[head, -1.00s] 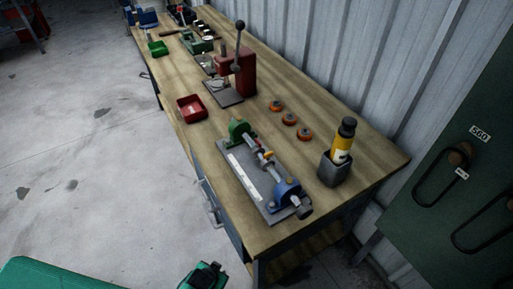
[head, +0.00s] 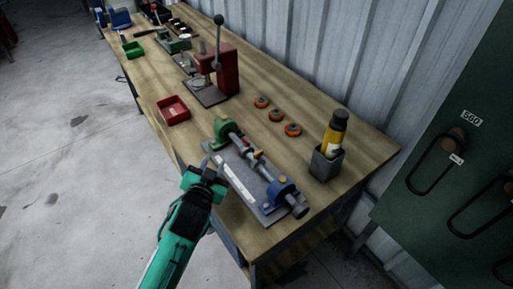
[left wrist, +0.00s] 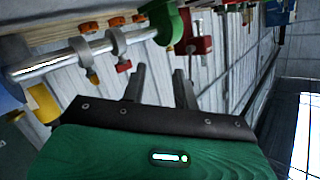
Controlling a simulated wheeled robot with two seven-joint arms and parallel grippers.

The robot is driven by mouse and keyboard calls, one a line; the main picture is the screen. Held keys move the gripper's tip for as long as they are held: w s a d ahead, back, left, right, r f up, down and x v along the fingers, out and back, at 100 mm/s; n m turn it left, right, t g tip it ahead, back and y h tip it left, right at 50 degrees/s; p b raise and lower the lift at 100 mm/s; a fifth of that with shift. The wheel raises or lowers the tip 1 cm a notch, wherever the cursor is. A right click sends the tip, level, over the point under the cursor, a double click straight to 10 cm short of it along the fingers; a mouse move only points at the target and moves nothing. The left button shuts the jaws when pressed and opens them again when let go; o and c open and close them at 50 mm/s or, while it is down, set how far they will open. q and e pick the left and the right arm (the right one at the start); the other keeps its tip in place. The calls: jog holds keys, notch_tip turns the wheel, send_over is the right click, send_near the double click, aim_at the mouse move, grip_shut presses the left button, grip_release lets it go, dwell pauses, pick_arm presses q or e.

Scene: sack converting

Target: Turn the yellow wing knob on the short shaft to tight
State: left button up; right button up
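A fixture plate (head: 235,182) lies on the bench with a metal shaft (left wrist: 60,62) between a green block (head: 221,127) and a blue block (head: 283,189). Two collars sit on the shaft. One carries a yellow-orange knob (head: 258,154), also in the left wrist view (left wrist: 92,77); the other carries a red knob (left wrist: 123,66), nearer the green block. My left gripper (head: 206,166) is at the bench's front edge, beside the plate's green-block end. In the left wrist view its fingers (left wrist: 160,78) are apart and empty, clear of both knobs. My right gripper is not in view.
A grey holder (head: 325,164) with a yellow bottle (head: 335,132) stands right of the fixture. Several orange rings, a red tray (head: 173,110) and a red press (head: 226,68) are behind it. A corrugated wall (head: 330,55) backs the bench.

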pick_arm(q)
jog(key=w+d+r+m+t+h, duration=0.3)
jog(key=d+r+m+h, duration=0.9)
jog(key=r, duration=0.6)
jog(key=s+d+r+m+g+h, duration=0.2)
jog(key=s+d+m+g+h, duration=0.15)
jog(key=d+m+g, duration=0.6)
jog(key=s+d+r+m+g+h, duration=0.3)
jog(key=s+d+m+g, duration=0.25)
jog(key=m+g, duration=0.65)
jog(key=m+t+y, duration=0.3)
jog(key=m+y, duration=0.4)
jog(key=y, duration=1.4)
send_over(258, 152)
notch_tip(258, 152, down, 8)
jog(key=f, duration=0.1)
jog(key=shift+h, duration=0.25)
notch_tip(258, 152, down, 12)
jog(key=p, duration=0.4)
jog(key=shift+f, duration=0.2)
